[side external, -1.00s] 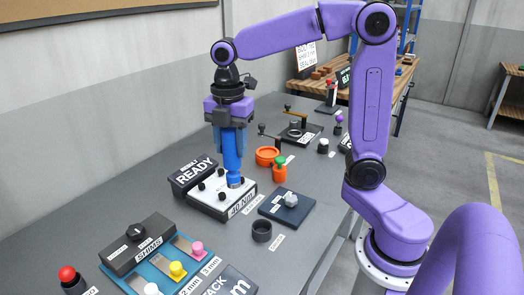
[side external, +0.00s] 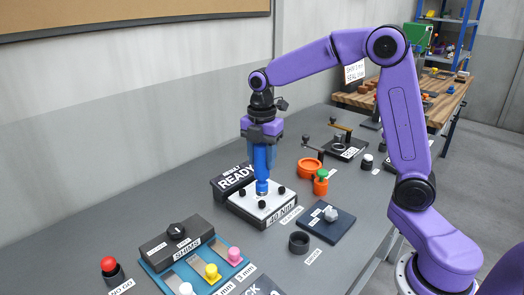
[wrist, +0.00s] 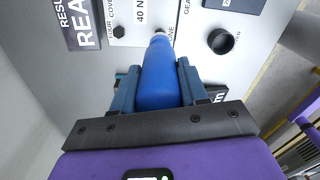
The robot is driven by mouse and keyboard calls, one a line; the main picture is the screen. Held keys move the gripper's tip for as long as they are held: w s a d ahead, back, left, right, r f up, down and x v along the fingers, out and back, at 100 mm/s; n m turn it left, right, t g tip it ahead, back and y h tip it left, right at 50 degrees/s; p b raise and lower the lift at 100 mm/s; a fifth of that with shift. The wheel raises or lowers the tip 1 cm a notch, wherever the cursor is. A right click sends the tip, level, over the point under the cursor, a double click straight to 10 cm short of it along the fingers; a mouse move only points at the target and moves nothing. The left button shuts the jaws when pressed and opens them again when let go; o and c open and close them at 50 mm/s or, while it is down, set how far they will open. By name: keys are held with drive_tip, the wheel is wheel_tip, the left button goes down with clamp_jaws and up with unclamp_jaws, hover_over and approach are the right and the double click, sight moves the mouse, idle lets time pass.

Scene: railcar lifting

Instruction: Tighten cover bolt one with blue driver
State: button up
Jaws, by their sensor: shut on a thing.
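My gripper (side external: 262,153) is shut on the blue driver (side external: 262,167) and holds it upright, tip down, over the white cover plate (side external: 248,204). In the side external view the tip is at the back part of the plate; I cannot tell whether it touches a bolt there.
A black READY display (side external: 236,178) stands close behind the plate. A SHIMS rack (side external: 180,250) is at front left. A dark ring (side external: 299,242), a navy pad (side external: 328,222), an orange dish (side external: 309,168) and an orange-green piece (side external: 321,183) are to the right.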

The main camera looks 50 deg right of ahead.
sight(262, 172)
drive_tip(key=shift+f, duration=1.4)
drive_tip(key=shift+f, duration=1.2)
idle(2.7)
drive_tip(key=shift+r, duration=2.55)
